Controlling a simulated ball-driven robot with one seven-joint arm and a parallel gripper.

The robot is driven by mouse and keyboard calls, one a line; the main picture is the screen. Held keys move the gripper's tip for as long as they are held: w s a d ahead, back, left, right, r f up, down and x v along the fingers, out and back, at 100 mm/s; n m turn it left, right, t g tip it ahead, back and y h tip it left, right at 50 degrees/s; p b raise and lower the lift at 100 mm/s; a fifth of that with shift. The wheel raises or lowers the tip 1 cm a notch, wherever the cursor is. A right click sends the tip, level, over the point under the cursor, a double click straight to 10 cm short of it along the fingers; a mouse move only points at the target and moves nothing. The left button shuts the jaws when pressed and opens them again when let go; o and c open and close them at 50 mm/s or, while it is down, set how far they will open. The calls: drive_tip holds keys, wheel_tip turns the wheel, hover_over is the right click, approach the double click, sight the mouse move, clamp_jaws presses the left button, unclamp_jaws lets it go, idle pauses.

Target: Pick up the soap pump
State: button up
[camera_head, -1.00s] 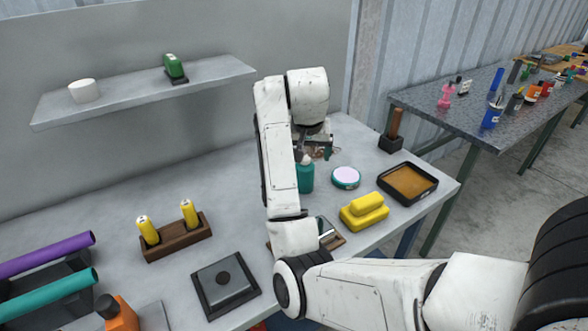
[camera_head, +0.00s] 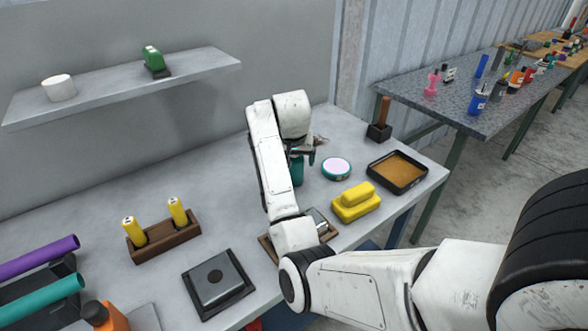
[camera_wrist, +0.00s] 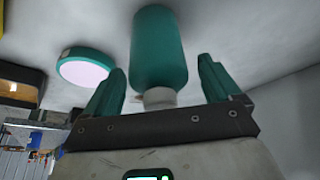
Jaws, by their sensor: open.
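The soap pump (camera_head: 297,170) is a teal bottle standing on the grey workbench, partly hidden behind my arm in the head view. In the wrist view the soap pump (camera_wrist: 158,50) shows its teal body and pale neck between the two teal fingers. My gripper (camera_wrist: 163,90) is open, with one finger on each side of the bottle's pale top and a visible gap on both sides. In the head view my gripper (camera_head: 304,154) is at the upper part of the bottle and mostly hidden by my wrist.
Right of the bottle are a round teal-rimmed disc (camera_head: 336,169), a yellow stacked block (camera_head: 356,201), a black tray (camera_head: 424,181) and a holder with a brown handle (camera_head: 379,131). A wooden rack (camera_head: 163,239) with yellow cylinders stands left. A wall shelf (camera_head: 120,88) is above.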

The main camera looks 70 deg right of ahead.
drive_tip(key=shift+d+f, duration=0.15)
drive_tip(key=shift+f, duration=0.2)
drive_tip(key=c, duration=1.2)
drive_tip(key=shift+r, duration=0.1)
drive_tip(key=shift+c, duration=0.2)
